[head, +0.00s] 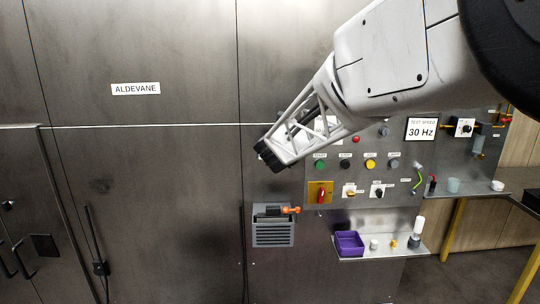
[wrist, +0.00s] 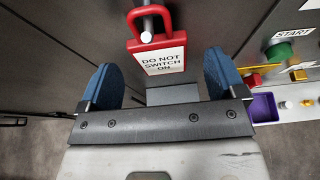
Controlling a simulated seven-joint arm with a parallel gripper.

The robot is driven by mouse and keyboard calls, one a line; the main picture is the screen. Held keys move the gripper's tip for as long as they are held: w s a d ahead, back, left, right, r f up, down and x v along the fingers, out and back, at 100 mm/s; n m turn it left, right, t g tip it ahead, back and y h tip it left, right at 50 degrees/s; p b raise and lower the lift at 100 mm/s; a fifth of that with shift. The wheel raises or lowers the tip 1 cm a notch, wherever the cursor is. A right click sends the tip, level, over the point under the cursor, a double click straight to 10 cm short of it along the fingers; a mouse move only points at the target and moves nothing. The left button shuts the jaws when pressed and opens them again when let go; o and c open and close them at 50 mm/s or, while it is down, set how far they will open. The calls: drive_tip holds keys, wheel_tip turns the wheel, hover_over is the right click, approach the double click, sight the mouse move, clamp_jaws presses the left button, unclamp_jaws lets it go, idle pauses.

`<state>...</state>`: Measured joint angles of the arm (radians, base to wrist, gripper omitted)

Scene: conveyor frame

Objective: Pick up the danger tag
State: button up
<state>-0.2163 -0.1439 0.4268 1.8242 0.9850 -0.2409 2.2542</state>
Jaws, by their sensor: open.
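The danger tag (wrist: 163,58) shows in the wrist view at the top centre. It has a red frame and hasp loop and a white face reading "DO NOT SWITCH ON". Its loop hangs over a pale peg (wrist: 147,36) on the dark panel. My gripper (wrist: 160,64) is open, with one blue finger to the left of the tag and one to the right, and visible gaps on both sides. In the head view my gripper (head: 266,153) is in front of the grey cabinet, left of the button panel. I cannot make out the tag there.
The control panel (head: 332,178) carries coloured buttons and a red switch on a yellow plate. A grey slotted box (head: 273,234) is below my gripper. A shelf (head: 374,253) holds a purple bin (head: 349,243) and small items.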

drive_tip(key=shift+x, duration=1.5)
drive_tip(key=c, duration=1)
drive_tip(key=shift+r, duration=0.1)
drive_tip(key=s+r, duration=0.1)
drive_tip(key=s, duration=1.7)
drive_tip(key=shift+r, duration=0.15)
